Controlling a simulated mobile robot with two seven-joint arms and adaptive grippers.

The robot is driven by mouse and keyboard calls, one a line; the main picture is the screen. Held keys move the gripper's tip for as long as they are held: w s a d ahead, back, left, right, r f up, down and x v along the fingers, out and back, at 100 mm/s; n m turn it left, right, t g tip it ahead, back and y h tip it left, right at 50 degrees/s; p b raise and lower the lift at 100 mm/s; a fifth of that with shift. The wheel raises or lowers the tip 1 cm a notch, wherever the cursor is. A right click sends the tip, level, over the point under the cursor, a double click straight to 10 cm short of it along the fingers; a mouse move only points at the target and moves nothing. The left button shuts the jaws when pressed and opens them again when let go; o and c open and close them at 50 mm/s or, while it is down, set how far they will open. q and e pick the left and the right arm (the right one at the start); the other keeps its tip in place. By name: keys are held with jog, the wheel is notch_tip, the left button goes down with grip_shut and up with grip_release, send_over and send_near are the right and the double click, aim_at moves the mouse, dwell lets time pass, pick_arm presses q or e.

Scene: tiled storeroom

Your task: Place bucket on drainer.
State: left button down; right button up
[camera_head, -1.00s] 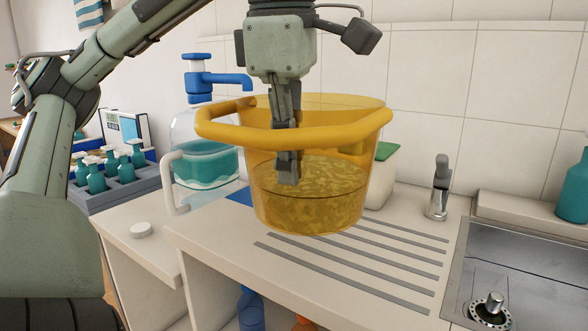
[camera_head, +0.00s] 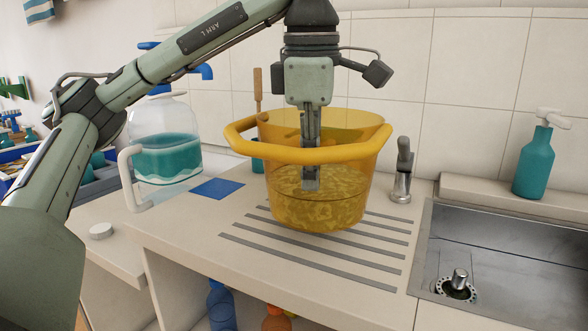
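The yellow see-through bucket (camera_head: 345,195), part filled with a yellowish liquid, is near the middle of the head view and upright. The drainer (camera_head: 318,263) is the set of grey grooves in the pale counter. The bucket's base appears over the drainer's back part, and I cannot tell whether it touches. My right gripper is not in view.
A steel sink (camera_head: 500,255) lies right of the drainer, with a tap (camera_head: 402,175) behind. A teal pump bottle (camera_head: 534,160) stands on the ledge. A large jug of teal liquid (camera_head: 165,150), a blue cloth (camera_head: 220,188) and a white disc (camera_head: 101,231) are at left. The drainer's front is clear.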

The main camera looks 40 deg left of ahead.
aim_at(313, 197)
pick_arm(q)
jog(key=shift+w, duration=0.25)
jog(key=shift+f+b, duration=0.5)
jog(key=shift+f, duration=1.45)
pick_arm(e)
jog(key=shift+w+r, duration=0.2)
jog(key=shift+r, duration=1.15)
pick_arm(q)
jog(key=shift+f, duration=0.1)
jog(key=c, duration=2.2)
grip_release()
jog(key=shift+s+f, duration=0.1)
jog(key=shift+f, duration=0.05)
jog(key=o, duration=0.5)
jog(key=shift+c, duration=0.2)
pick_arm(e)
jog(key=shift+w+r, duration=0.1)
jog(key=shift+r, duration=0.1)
